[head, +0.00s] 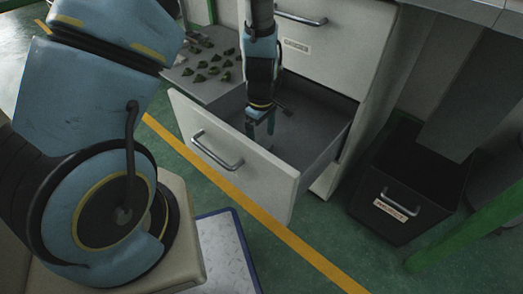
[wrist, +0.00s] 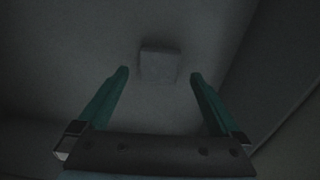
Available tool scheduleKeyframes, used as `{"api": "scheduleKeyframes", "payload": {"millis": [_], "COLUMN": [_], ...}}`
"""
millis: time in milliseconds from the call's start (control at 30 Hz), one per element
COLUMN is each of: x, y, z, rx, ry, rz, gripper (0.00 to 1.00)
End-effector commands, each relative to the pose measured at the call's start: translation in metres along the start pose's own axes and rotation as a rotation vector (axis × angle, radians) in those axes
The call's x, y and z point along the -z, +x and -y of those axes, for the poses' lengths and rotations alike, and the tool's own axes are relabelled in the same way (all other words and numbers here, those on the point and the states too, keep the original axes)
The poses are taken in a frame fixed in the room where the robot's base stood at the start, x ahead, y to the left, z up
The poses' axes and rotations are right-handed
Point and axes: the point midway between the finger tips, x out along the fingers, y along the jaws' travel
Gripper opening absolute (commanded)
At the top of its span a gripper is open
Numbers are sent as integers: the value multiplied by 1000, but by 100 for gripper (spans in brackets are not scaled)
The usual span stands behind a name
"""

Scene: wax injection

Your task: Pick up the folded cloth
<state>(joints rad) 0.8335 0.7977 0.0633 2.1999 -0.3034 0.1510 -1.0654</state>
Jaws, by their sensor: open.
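The folded cloth (wrist: 160,65) shows in the wrist view as a small, dim grey block on the drawer floor. It lies just beyond my fingertips, roughly centred between them. My gripper (wrist: 160,76) is open and empty, with its two green fingers apart. In the head view my gripper (head: 261,122) points down inside the open drawer (head: 285,172). I cannot make out the cloth in the head view; my arm and the dark interior may hide it. Whether the fingers reach down beside the cloth is hard to tell.
The drawer front with its handle (head: 217,151) and the side walls surround my gripper. An upper drawer (head: 300,35) is above, behind my arm. A tray with several small dark green pieces (head: 205,66) is at left. A dark bin (head: 408,187) stands at right.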

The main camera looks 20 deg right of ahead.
Motion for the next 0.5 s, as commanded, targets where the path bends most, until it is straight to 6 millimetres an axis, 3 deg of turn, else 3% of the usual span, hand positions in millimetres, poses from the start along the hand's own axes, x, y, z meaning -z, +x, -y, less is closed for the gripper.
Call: {"api": "scheduleKeyframes", "payload": {"millis": [33, 200, 400, 500], "x": [0, 0, 0, 0], "y": [14, 32, 31, 31], "z": [0, 0, -1, -1], "rx": [2, 2, 1, 1], "ry": [0, -1, 0, 0], "rz": [1, 0, 0, 0], "gripper": [100, 100, 100, 91]}}
